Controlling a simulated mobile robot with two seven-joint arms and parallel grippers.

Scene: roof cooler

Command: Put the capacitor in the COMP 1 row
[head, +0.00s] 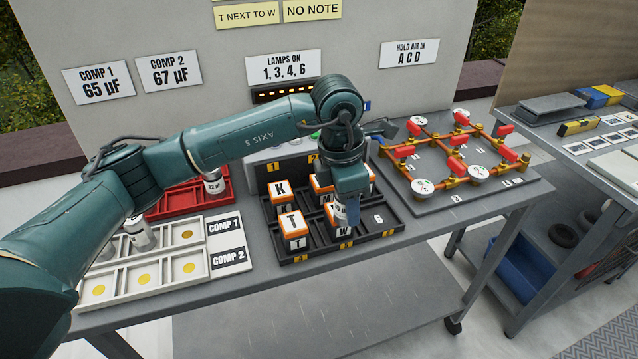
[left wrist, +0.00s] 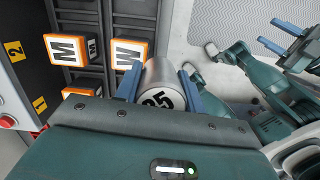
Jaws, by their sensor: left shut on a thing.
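My left gripper (head: 346,222) is shut on a silvery cylindrical capacitor (left wrist: 160,76), held above the front of the black block tray. Its top reads what looks like 25. The white tray (head: 122,292) is at the left, with its COMP 1 label (head: 226,225) on the back row and COMP 2 label (head: 229,258) on the front row. A capacitor (head: 140,236) stands in the COMP 1 row; the cell by the label shows a bare yellow spot (head: 186,234). My arm partly hides that row's left end. My right gripper (left wrist: 281,37) is open and apart from everything, in the left wrist view.
A red tray (head: 186,198) with a capacitor (head: 213,183) lies behind the white tray. The black tray (head: 300,256) holds several letter blocks. A valve-and-gauge board (head: 520,190) is at the right. A sign (head: 98,82) reads COMP 1 65 µF.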

